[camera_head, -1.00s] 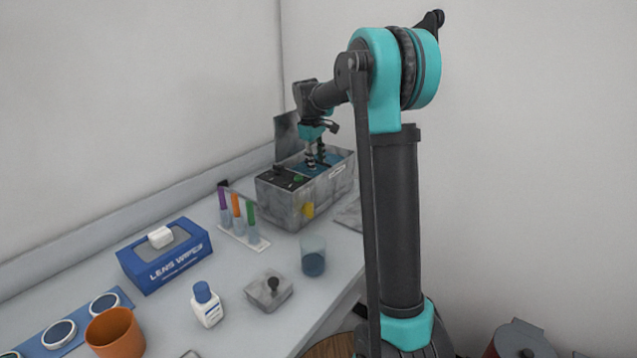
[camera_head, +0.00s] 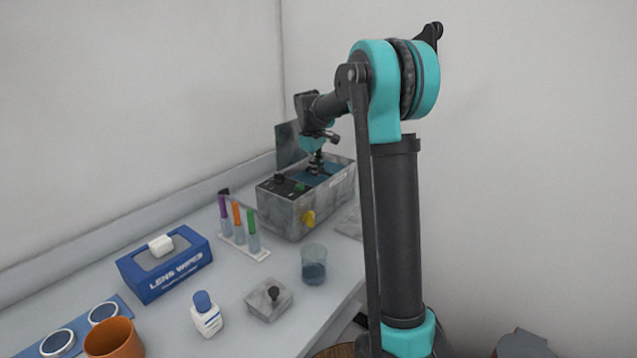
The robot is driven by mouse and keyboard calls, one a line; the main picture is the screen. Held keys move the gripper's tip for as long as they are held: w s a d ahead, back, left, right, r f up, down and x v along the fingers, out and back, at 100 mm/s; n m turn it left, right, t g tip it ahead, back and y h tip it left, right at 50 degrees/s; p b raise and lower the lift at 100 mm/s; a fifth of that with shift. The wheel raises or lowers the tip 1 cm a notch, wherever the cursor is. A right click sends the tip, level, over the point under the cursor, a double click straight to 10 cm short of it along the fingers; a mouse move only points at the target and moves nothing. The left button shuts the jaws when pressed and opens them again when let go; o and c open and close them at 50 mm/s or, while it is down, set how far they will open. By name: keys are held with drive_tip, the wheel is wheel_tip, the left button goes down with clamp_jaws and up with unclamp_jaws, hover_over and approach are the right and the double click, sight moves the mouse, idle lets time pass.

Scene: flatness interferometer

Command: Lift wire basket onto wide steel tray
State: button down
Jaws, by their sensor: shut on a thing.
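My gripper (camera_head: 316,171) points down into the open tank of a grey box-shaped bath (camera_head: 290,213) at the back of the bench. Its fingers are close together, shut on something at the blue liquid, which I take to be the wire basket. The basket itself is too small and dark to make out. A flat grey metal piece (camera_head: 349,222), probably the wide steel tray, lies just right of the bath. My arm hides much of it.
A tube rack (camera_head: 246,250), a glass beaker (camera_head: 314,265) and a grey block with a black knob (camera_head: 269,299) stand in front of the bath. A blue wipes box (camera_head: 165,264), white bottle (camera_head: 206,314) and orange cup (camera_head: 113,340) are nearer. A dark panel rises behind the bath.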

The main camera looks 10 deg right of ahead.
drive_tip(key=shift+r, duration=0.15)
wheel_tip(320, 180, up, 28)
idle(0.6)
